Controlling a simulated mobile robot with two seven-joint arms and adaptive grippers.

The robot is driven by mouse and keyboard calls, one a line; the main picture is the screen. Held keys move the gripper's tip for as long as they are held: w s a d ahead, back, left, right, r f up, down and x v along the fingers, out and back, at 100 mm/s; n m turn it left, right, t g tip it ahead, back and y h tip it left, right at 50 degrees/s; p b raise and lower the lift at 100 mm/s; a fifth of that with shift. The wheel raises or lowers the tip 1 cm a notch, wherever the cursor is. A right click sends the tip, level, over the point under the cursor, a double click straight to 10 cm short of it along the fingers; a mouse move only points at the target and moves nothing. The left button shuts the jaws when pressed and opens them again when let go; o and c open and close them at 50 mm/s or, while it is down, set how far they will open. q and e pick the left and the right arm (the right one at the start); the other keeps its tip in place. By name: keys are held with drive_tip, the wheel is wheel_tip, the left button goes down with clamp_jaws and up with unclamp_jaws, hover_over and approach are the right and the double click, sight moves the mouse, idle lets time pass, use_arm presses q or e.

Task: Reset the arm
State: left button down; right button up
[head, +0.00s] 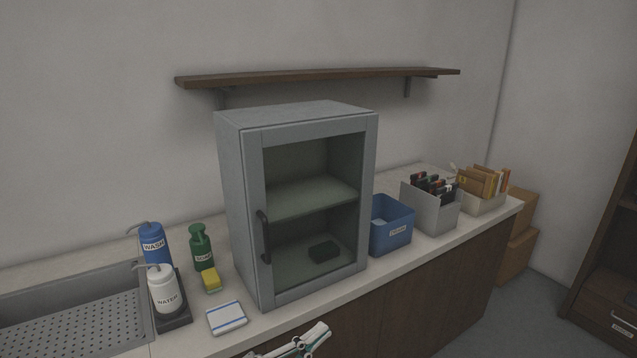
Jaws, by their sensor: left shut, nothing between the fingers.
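My left gripper (316,335) shows at the bottom edge, in front of the counter and below the grey cabinet. Its fingers are shut with nothing between them. Only its end is in the picture; the rest of the arm is cut off. My right gripper is out of the picture. The grey cabinet (240,205) stands upright on the counter, with a see-through front and a black handle (264,238) on the left of its door. The door looks closed. A small dark block (323,251) lies on the cabinet floor; the shelf above it looks empty.
The counter (290,312) holds a sink (75,320), wash (153,245) and water (163,288) bottles, a green soap bottle (201,250), yellow sponge (211,280) and folded cloth (227,318) at left. A blue bin (390,237) and grey file box (433,215) stand right. A shelf (320,76) hangs above.

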use_arm(q)
drive_tip(key=s+a+f+n+t+y, duration=0.1)
drive_tip(key=s+a+f+n+y, duration=0.1)
drive_tip(key=a+f+n+y, duration=0.55)
drive_tip(key=s+a+f+n+t+y, duration=0.1)
drive_tip(key=s+a+f+n+y, duration=0.2)
drive_tip(key=a+f+n, duration=0.5)
drive_tip(key=s+a+f+n+g+y, duration=0.2)
drive_tip(key=s+a+f, duration=0.1)
drive_tip(key=s+f, duration=0.3)
drive_tip(key=s+a+f+n+g+y, duration=0.2)
drive_tip(key=s+a+f, duration=0.1)
drive_tip(key=s+f, duration=0.4)
drive_tip(key=shift+a+f+g, duration=0.25)
drive_tip(key=shift+f+g, duration=0.15)
drive_tip(key=shift+f, duration=0.45)
drive_tip(key=shift+w, duration=0.1)
